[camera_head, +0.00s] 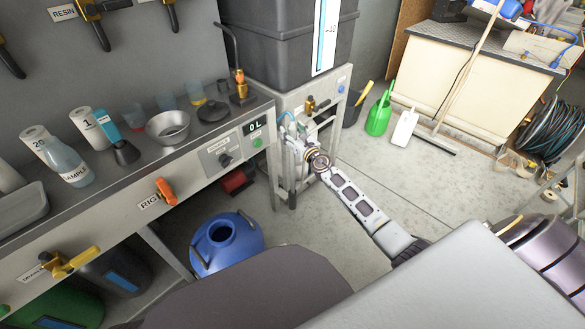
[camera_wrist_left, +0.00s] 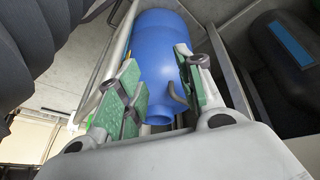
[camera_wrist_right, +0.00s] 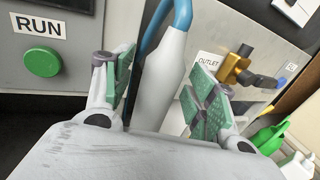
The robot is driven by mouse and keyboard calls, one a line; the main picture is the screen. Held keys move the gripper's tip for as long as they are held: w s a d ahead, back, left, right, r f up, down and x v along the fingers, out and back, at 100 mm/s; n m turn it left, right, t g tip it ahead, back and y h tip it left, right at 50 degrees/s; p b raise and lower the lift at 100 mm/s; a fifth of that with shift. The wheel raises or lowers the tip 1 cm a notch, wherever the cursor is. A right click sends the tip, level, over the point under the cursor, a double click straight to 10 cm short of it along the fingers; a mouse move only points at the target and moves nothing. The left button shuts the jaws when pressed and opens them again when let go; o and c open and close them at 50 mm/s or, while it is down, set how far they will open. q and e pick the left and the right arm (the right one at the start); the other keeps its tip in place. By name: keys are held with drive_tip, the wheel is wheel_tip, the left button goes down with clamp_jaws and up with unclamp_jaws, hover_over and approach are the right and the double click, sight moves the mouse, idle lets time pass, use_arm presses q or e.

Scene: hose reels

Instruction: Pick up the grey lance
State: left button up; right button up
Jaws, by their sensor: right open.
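The grey lance (camera_wrist_right: 165,70) stands nearly upright in the right wrist view, with a blue hose curving from its top. It lies between the two green-padded fingers of my right gripper (camera_wrist_right: 163,85), which is open, with a gap visible on the right side. The lower end of the lance is hidden behind the gripper body. In the head view my right gripper (camera_head: 297,150) is in front of the metal stand under the dark tank, and hides most of the lance. My left gripper (camera_wrist_left: 158,82) is open, with a blue jug (camera_wrist_left: 158,50) beyond its fingers.
A brass outlet valve (camera_wrist_right: 236,65) is right of the lance, and a green RUN button (camera_wrist_right: 42,62) is left. The bench (camera_head: 200,150) with cups and a funnel runs along the left. The blue jug (camera_head: 205,262) stands below it.

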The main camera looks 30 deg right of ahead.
drive_tip(key=shift+w, duration=0.2)
idle(0.4)
clamp_jaws()
drive_tip(key=shift+r, duration=0.1)
